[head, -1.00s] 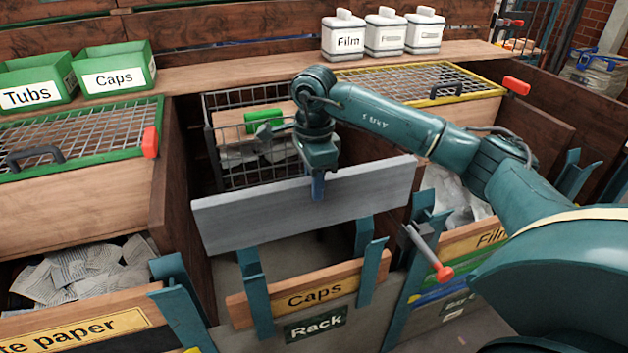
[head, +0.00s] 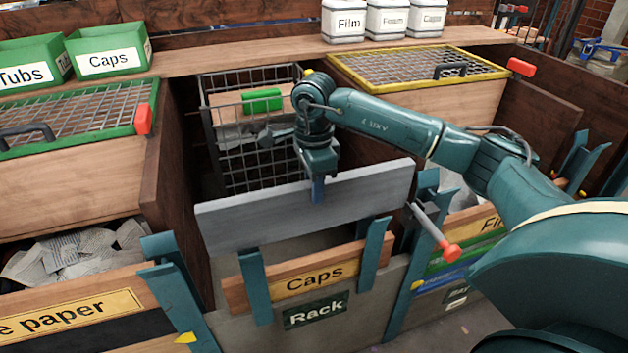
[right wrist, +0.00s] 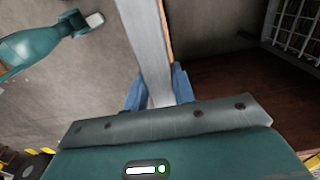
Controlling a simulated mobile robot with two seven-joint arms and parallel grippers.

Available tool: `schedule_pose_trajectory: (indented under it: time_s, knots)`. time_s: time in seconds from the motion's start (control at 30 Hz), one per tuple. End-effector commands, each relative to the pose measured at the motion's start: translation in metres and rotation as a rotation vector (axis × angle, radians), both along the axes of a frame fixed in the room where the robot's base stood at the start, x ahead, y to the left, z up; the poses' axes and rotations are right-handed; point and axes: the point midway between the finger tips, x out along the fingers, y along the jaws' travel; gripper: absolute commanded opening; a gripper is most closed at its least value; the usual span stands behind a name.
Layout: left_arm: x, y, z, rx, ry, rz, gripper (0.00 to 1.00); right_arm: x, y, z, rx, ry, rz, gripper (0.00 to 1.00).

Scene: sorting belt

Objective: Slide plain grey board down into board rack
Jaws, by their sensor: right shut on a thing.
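The plain grey board (head: 260,208) is held on edge, long side across the view, above the board rack (head: 350,330). My right gripper (head: 318,188) is shut on the board near the middle of its top edge. In the right wrist view its blue fingers (right wrist: 160,90) sit on both sides of the board (right wrist: 150,50). The rack has teal upright brackets (head: 254,285) and a wooden board marked Caps (head: 280,290) across its front. The grey board's lower edge is close to the bracket tops; I cannot tell whether they touch.
A wire basket (head: 225,140) with a green item (head: 262,105) stands behind the board. A grey lever with a red knob (head: 450,251) juts out right of the rack. A paper bin (head: 70,325) is at left and a yellow-framed mesh lid (head: 420,53) at back right.

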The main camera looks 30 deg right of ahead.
Motion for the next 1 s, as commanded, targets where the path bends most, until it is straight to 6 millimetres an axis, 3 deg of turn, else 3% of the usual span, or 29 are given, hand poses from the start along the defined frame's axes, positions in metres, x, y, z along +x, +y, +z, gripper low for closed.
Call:
schedule_pose_trajectory:
  time_s: [0.47, 0.73, 1.0]
  knots:
    - [0.006, 0.000, -0.027, -0.083, -0.015, 0.039, 0.51, 0.001, 0.000, -0.063, 0.001, -0.004, -0.001, 0.00]
    - [0.000, 0.008, -0.021, -0.080, -0.094, 0.056, 0.51, 0.001, 0.000, -0.095, 0.001, -0.003, -0.001, 0.00]
    - [-0.003, 0.016, -0.012, -0.069, -0.129, 0.066, 0.51, 0.001, 0.000, -0.102, 0.002, -0.005, -0.001, 0.00]
